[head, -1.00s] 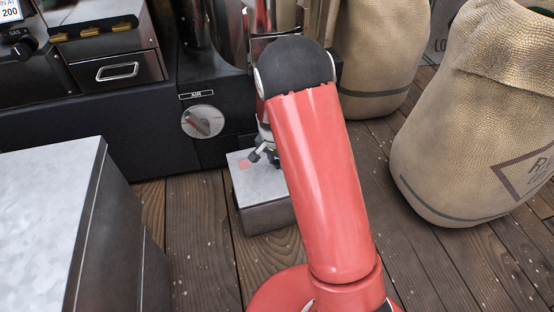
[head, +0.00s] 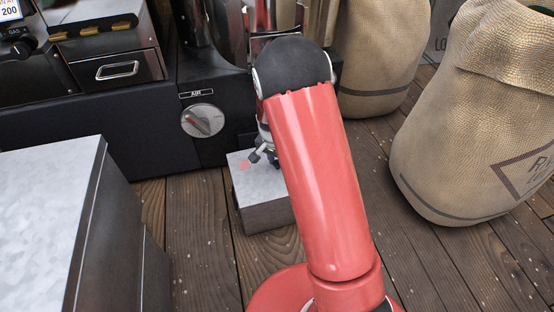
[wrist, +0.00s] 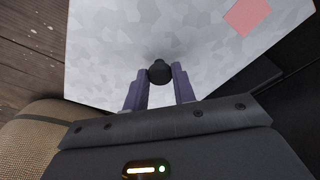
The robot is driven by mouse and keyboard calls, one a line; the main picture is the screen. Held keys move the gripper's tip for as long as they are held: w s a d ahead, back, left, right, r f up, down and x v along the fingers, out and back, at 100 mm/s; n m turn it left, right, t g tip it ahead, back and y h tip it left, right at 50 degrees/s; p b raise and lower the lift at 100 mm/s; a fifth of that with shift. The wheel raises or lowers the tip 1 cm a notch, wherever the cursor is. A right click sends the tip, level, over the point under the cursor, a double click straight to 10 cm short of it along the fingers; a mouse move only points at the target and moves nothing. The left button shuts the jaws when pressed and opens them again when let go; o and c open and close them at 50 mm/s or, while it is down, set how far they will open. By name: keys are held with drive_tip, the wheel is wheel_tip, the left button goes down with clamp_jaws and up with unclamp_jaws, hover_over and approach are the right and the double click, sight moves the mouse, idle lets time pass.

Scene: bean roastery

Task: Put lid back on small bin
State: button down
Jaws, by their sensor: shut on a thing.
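The small bin (head: 268,216) is a low grey metal box on the plank floor, in front of the black machine. The lid (head: 240,182), a light mottled grey plate with a pink square, lies level over the top of the bin. I see no clear gap between them, but my arm hides the right part. In the wrist view the lid (wrist: 110,45) fills the upper middle, with a dark round knob (wrist: 159,72) standing on it. My gripper (wrist: 159,84) is shut on the knob. In the head view my gripper (head: 264,155) shows only partly beside my red arm.
A large grey metal bin (head: 45,210) stands at the left front. The black machine with an AIR dial (head: 202,121) is just behind the small bin. Burlap sacks (head: 480,120) stand at the right. Plank floor (head: 200,240) is clear between the two bins.

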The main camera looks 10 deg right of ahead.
drive_tip(key=c, duration=0.6)
unclamp_jaws()
drive_tip(key=shift+r+p, duration=2.1)
drive_tip(key=shift+r, duration=0.95)
